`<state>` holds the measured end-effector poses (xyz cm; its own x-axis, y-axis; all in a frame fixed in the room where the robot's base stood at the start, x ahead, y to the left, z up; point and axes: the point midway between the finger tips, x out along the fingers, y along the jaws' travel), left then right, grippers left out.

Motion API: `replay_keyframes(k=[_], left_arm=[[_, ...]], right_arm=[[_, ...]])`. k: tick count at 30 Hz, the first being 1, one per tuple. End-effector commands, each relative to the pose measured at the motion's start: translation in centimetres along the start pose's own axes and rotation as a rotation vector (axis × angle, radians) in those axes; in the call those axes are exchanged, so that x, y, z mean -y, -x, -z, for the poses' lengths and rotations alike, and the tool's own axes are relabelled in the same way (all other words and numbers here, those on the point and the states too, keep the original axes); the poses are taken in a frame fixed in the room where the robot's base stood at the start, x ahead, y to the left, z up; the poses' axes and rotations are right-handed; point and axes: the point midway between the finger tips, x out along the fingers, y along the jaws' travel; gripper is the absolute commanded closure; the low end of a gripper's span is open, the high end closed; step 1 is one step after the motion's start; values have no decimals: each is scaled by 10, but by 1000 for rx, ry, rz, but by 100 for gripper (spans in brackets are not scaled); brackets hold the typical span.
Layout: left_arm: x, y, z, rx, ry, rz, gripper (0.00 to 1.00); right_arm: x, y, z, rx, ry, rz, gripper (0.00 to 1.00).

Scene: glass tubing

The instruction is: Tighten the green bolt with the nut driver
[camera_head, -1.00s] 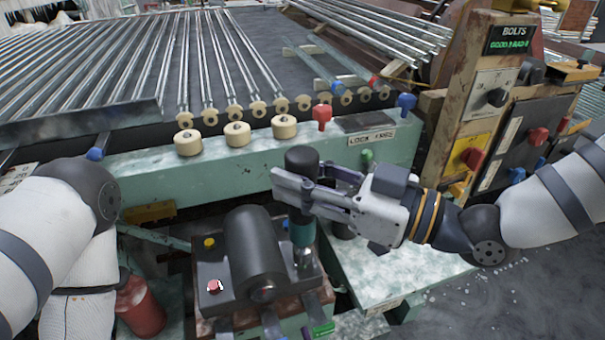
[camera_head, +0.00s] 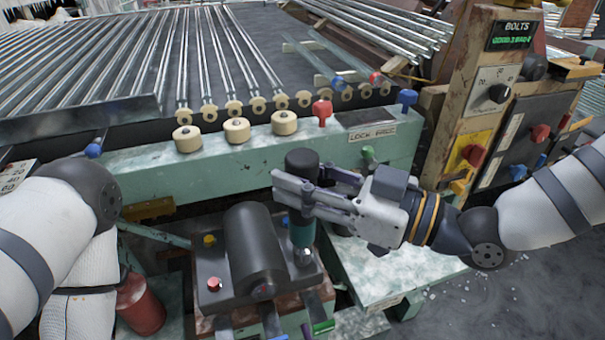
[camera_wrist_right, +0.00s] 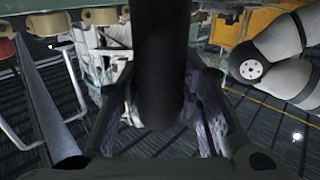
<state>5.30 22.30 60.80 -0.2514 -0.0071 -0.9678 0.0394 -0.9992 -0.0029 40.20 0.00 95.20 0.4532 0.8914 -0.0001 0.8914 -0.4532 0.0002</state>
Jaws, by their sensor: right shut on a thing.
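The nut driver (camera_head: 303,232) has a black handle, a teal lower sleeve and a metal socket end. It stands about upright over the right side of the dark block. My right gripper (camera_head: 306,190) is shut on its handle, coming from the right. In the right wrist view the dark handle (camera_wrist_right: 162,65) runs between the two fingers (camera_wrist_right: 165,105). The green bolt cannot be made out; the spot under the socket is hidden. A yellow bolt (camera_head: 209,240) and a red bolt (camera_head: 214,284) show at the block's left side. My left gripper is out of view.
A black cylinder (camera_head: 254,250) lies on the block, left of the driver. Behind is a green rail (camera_head: 220,160) with cream rollers and red, blue and green knobs. A control post (camera_head: 490,90) stands at right. A red canister (camera_head: 140,305) is at lower left.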

Motion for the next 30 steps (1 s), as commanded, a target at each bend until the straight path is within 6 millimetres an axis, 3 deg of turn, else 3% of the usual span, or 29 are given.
replay_keyframes(k=[30], left_arm=[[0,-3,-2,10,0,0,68]], right_arm=[[0,0,-8,-2,2,0,100]])
